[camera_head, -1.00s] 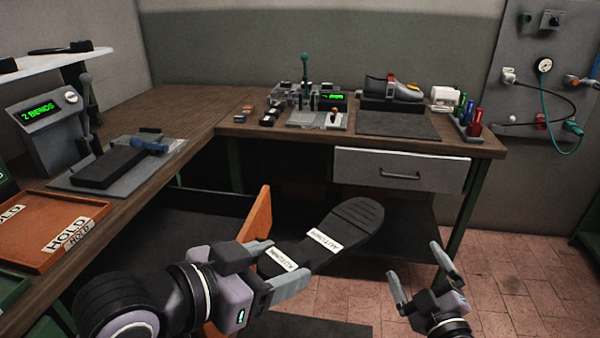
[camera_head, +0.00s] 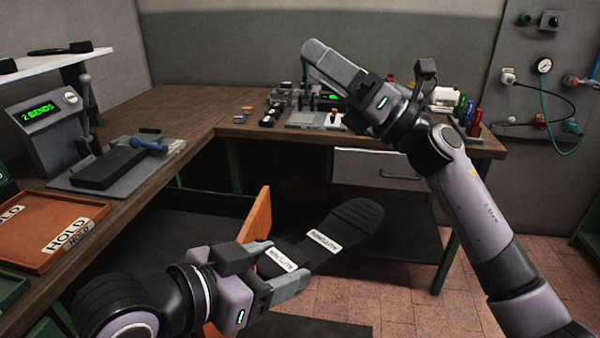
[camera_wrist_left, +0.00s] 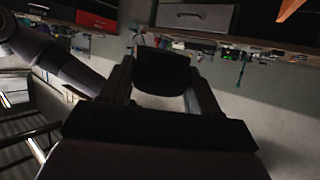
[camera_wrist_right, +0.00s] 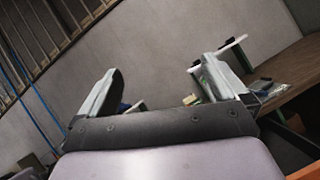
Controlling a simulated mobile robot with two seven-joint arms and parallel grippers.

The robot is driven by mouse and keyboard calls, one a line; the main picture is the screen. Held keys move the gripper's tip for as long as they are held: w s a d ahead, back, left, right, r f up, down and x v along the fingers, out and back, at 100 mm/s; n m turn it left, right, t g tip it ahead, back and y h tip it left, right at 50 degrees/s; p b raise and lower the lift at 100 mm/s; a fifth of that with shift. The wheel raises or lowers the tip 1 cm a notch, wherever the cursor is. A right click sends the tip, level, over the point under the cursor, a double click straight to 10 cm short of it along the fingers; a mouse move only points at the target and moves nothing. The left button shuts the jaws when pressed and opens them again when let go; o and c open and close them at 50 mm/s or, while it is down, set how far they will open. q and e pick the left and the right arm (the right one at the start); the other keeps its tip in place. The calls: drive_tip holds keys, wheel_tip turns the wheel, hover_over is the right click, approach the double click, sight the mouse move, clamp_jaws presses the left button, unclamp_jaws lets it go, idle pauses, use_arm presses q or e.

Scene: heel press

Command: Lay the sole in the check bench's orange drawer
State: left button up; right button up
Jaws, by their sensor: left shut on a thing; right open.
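The dark sole (camera_head: 352,222) has two white labels on its face and reaches up and right from my left gripper (camera_head: 284,264). That gripper is shut on its near end, in the air in front of the left bench. In the left wrist view the sole (camera_wrist_left: 163,70) shows between the two fingers. An orange panel (camera_head: 258,228), which looks like the orange drawer's front, stands out below the left bench, just behind my left gripper. The drawer's inside is mostly dark or hidden. My right gripper (camera_head: 325,65) is open and empty, raised above the back bench.
The left bench holds an orange HOLD tray (camera_head: 38,228), a dark block on a plate (camera_head: 108,168) and a display unit reading 2 BENDS (camera_head: 42,115). A closed grey drawer (camera_head: 375,168) is under the back bench. My right arm hides part of that bench.

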drive_tip(key=s+a+f+n+g+h, duration=0.3)
drive_tip(key=s+a+n+g+h, duration=0.5)
drive_tip(key=s+a+n+g, duration=0.6)
drive_tip(key=n+t+h, duration=0.6)
drive_tip(key=t+h, duration=0.1)
drive_tip(key=h, duration=0.8)
hover_over(300, 246)
drive_tip(key=s, duration=0.2)
wheel_tip(300, 246, down, 7)
wheel_tip(300, 246, down, 12)
drive_tip(key=shift+w+d, duration=0.1)
drive_tip(key=shift+w, duration=0.05)
